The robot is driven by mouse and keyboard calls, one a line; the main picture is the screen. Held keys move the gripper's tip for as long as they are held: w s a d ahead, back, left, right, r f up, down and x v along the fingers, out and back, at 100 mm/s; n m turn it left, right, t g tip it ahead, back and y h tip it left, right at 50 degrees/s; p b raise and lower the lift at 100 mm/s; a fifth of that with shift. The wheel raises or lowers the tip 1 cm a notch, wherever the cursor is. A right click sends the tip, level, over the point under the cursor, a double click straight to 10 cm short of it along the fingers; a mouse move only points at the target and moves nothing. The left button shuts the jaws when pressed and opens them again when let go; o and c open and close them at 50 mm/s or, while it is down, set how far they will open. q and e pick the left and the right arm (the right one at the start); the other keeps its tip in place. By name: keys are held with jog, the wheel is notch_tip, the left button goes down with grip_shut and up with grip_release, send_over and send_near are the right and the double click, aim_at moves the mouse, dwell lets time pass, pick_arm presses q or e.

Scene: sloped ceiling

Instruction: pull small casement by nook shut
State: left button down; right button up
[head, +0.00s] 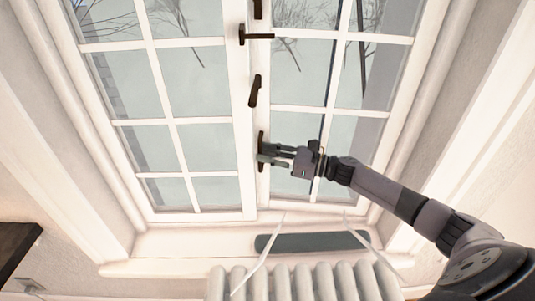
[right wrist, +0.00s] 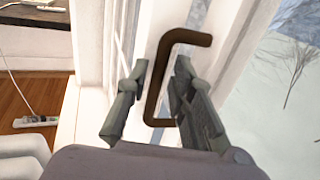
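The window casement (head: 300,107) is the right-hand white sash with several panes. Its bottom rail runs at a slant to the sill, so it looks a little ajar; the exact gap is hard to tell. A dark brown pull handle (head: 261,139) is on its left stile, and it also shows in the right wrist view (right wrist: 157,82) as a bracket shape. My right gripper (head: 264,154) is at the lower part of this handle. In the right wrist view its fingers (right wrist: 160,98) are apart, one on each side of the handle, with gaps visible. My left gripper is out of view.
The left sash (head: 160,122) stands beside it, with another dark handle (head: 254,90) and a lever (head: 258,36) near the middle. Below are the sill (head: 185,242), a dark grey flat object (head: 310,242) and a white radiator (head: 305,283). A dark tabletop (head: 14,246) is at lower left.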

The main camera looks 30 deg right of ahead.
grip_shut()
dwell(0.4)
jog(key=s+b, duration=0.1)
jog(key=s+a+n+g+y, duration=0.1)
jog(key=s, duration=0.1)
jog(key=s+g+b, duration=0.1)
jog(key=s, duration=0.1)
jog(key=shift+s+a+f+n+y+b, duration=0.15)
jog(key=shift+s+a+n+y+b, duration=0.1)
jog(key=shift+a+n+y+b, duration=0.15)
